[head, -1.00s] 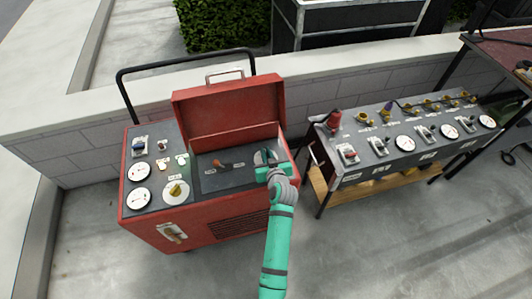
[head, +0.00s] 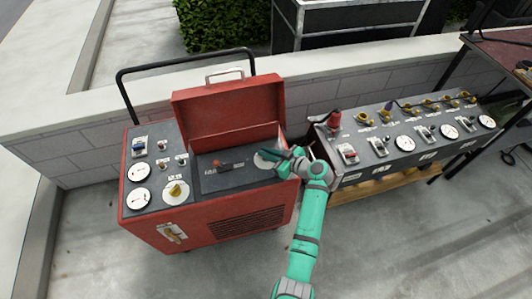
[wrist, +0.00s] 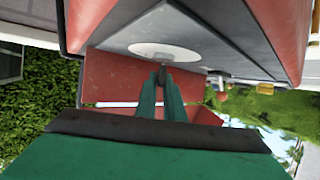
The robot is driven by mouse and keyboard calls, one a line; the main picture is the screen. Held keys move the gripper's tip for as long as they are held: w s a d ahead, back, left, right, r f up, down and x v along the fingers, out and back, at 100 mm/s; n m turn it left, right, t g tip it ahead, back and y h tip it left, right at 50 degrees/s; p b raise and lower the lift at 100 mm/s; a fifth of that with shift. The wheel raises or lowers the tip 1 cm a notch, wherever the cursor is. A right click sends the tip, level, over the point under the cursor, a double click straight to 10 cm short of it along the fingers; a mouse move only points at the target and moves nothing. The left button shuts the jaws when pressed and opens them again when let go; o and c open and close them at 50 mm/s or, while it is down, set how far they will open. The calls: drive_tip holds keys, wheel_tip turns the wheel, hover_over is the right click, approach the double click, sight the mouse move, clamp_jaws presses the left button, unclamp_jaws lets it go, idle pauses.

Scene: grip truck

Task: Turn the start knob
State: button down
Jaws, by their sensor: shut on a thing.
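A round white disc (head: 262,160) sits at the right end of the dark panel inside the red machine's open compartment. It also shows in the wrist view (wrist: 172,51). A small dark knob (wrist: 161,72) stands at the disc's edge in the wrist view. My gripper (head: 273,155) reaches over the disc from the right. In the wrist view, my gripper's (wrist: 161,82) two green fingers are shut on the dark knob. In the head view my fingers hide the knob.
The red machine (head: 225,225) has its lid (head: 230,112) up. A yellow knob (head: 175,190) and gauges (head: 138,198) are farther left. A grey distribution box (head: 400,150) stands close to the right of my arm.

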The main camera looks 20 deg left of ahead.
drive_tip(key=shift+n+g+y, duration=0.3)
drive_tip(key=shift+n+g, duration=0.3)
drive_tip(key=shift+g, duration=0.4)
drive_tip(key=c, duration=1.9)
unclamp_jaws()
drive_tip(key=shift+o, duration=0.2)
drive_tip(key=shift+d, duration=0.1)
drive_tip(key=v, duration=1)
drive_tip(key=shift+s+d+r, duration=0.15)
drive_tip(key=shift+d, duration=0.15)
